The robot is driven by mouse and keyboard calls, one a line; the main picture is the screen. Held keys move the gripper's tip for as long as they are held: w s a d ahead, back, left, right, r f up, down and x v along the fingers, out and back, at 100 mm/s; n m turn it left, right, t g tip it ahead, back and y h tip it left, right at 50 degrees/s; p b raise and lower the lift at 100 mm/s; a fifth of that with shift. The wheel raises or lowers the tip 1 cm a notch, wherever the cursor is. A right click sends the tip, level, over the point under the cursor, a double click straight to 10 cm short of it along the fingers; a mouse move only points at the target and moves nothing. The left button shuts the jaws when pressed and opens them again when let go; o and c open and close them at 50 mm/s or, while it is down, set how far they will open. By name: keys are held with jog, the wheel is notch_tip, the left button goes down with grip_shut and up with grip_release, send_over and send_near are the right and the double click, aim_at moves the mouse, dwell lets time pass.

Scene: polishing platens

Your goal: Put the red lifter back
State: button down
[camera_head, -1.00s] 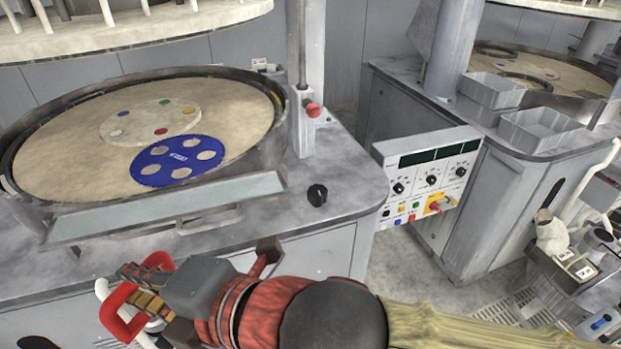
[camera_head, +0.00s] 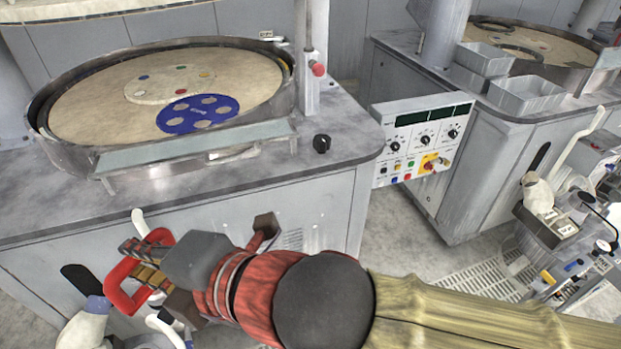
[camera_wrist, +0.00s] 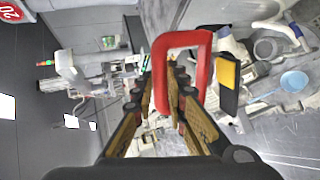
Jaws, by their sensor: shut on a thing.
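The red lifter (camera_head: 118,292) is a red rectangular loop at the lower left of the head view. My gripper (camera_head: 146,262) is shut on it and holds it in the air in front of the grey machine cabinet. In the wrist view, the red lifter (camera_wrist: 205,75) stands out past the finger pads of my gripper (camera_wrist: 165,105). The pads lie on either side of part of its frame, and part of the loop is hidden by them. I cannot tell which place the lifter belongs to.
A blue disc with holes (camera_head: 198,114) lies on the round platen (camera_head: 90,105) on the left machine. A control panel (camera_head: 420,140) stands right of it. Grey bins (camera_head: 527,95) sit on the right machine. White fittings and hoses (camera_head: 540,195) crowd the right. Some floor (camera_head: 400,240) is clear between machines.

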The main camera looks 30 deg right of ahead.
jog(key=shift+w+f, duration=0.15)
jog(key=shift+w, duration=0.35)
jog(key=shift+w+a+f, duration=0.15)
jog(key=shift+w+a, duration=0.05)
jog(key=shift+a, duration=0.05)
jog(key=w+a+f+m, duration=0.1)
jog(key=w+f, duration=0.6)
jog(key=w, duration=0.4)
jog(key=shift+f+t+h, duration=0.4)
jog(key=shift+w+f, duration=0.3)
jog(key=shift+f, duration=0.05)
